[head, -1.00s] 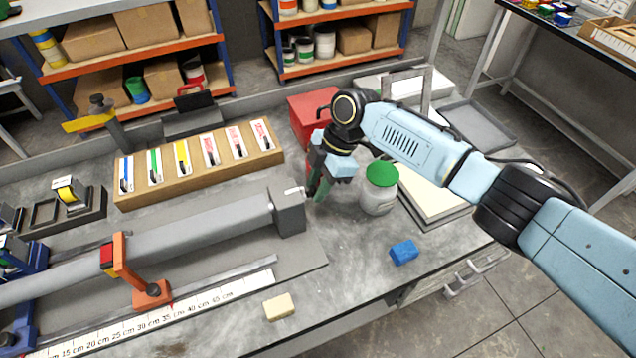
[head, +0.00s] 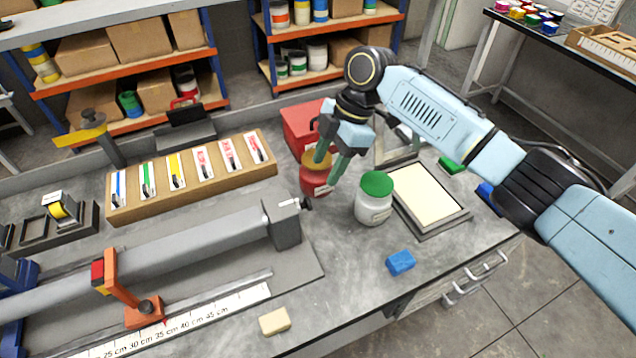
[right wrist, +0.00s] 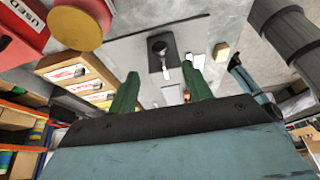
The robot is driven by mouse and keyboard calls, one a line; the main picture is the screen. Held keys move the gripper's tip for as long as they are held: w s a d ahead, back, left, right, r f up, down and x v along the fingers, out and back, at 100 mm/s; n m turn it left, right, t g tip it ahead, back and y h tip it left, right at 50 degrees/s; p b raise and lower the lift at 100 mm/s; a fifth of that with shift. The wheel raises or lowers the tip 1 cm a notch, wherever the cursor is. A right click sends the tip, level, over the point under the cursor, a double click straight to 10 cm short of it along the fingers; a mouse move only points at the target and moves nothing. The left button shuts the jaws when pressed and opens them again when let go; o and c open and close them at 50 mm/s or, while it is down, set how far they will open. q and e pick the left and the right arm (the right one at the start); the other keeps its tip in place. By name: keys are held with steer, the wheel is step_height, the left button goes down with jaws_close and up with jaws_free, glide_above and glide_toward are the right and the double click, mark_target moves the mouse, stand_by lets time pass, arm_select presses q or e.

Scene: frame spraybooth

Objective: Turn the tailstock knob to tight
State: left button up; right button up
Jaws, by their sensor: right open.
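The tailstock (head: 286,224) is a grey block at the right end of the long grey bar. Its small dark knob (head: 307,203) sticks out of the right side, and nothing touches it. In the right wrist view the tailstock's dark end face shows ahead with the round knob (right wrist: 160,47) on it. My right gripper (head: 332,172) has green fingers, open and empty, up and to the right of the knob and apart from it. In the wrist view the knob appears beyond the gap between the fingertips (right wrist: 160,76).
A red jar with an orange lid (head: 313,184) stands close behind my right fingers. A white jar with a green lid (head: 374,205) stands to their right. A blue block (head: 400,262) and a cream block (head: 274,321) lie in front.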

steer(key=shift+v, duration=2.05)
steer(key=shift+a, duration=0.1)
